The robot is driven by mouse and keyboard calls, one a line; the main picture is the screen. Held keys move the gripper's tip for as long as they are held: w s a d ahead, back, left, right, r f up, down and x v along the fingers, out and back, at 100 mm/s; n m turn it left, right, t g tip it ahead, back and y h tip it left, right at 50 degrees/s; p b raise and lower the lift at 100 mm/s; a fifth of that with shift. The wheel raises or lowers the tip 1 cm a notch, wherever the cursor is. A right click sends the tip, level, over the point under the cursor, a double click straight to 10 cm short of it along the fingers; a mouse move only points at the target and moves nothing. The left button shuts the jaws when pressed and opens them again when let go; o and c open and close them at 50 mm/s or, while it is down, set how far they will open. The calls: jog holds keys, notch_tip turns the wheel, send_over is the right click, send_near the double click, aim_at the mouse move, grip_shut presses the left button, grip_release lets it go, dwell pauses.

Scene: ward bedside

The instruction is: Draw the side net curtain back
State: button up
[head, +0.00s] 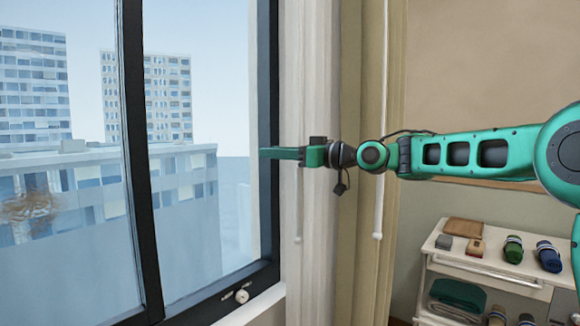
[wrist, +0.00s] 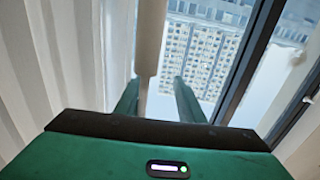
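The pale net curtain (head: 318,250) hangs in narrow folds at the right edge of the window in the head view. Its folds fill the left of the wrist view (wrist: 62,55). A thin pale wand (head: 298,215) hangs in front of it, with its lower end below my gripper. My green gripper (head: 280,153) points left across the curtain towards the window. In the wrist view its two fingers (wrist: 158,100) stand apart. A pale rod (wrist: 150,40) shows between them, closer to the left finger; I cannot tell whether it touches.
The dark-framed window (head: 268,120) with a handle (head: 242,296) fills the left. A beige drape (head: 352,230) hangs right of the net, with another white wand (head: 379,200) in front. A white trolley (head: 490,270) with rolled cloths and small items stands at lower right.

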jog(key=shift+s+a+r, duration=0.5)
jog(key=shift+s+a, duration=0.05)
jog(key=shift+s, duration=0.05)
jog(key=s+r+v, duration=0.1)
jog(key=v, duration=1.2)
jog(key=shift+s+a, duration=0.2)
jog(key=shift+a, duration=0.05)
dwell(0.8)
